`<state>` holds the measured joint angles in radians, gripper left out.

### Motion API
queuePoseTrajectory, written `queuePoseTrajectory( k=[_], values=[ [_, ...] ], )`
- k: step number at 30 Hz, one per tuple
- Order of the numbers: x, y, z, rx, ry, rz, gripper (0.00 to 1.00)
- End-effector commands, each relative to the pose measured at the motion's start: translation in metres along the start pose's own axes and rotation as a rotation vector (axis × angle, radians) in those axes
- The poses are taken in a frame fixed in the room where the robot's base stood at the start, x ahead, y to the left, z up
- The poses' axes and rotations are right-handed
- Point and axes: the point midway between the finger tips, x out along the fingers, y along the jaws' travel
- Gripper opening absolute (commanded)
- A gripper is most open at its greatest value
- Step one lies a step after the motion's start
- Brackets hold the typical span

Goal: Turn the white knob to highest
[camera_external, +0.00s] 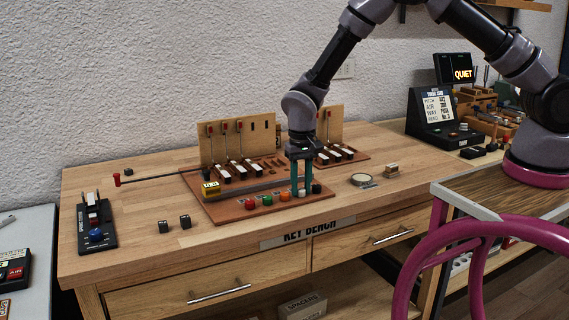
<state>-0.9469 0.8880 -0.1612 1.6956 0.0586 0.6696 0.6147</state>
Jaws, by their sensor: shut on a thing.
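The white knob (301,193) sits in the row of coloured knobs along the front edge of the brown key-action board (228,211). My gripper (302,192) points straight down over it, with its two teal fingers on either side of the knob. The gripper is shut on the white knob. The fingers hide part of the knob, and its pointer or setting is too small to read.
Red (250,204), green (267,200) and orange (285,195) knobs stand left of the white one, and a black knob (317,188) is close on the right. Upright wooden panels (237,142) stand behind. A round dish (361,180) lies to the right.

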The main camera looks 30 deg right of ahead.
Motion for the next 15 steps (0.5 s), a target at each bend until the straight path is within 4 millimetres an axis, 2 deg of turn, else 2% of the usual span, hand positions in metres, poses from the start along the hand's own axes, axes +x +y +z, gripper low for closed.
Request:
queuePoseTrajectory(
  k=[6,15],
  values=[
    [-0.001,-0.0009,-0.0008,0.127,0.003,-0.002,0.0],
    [-0.001,-0.0009,-0.0011,0.215,0.003,-0.003,0.0]
  ],
)
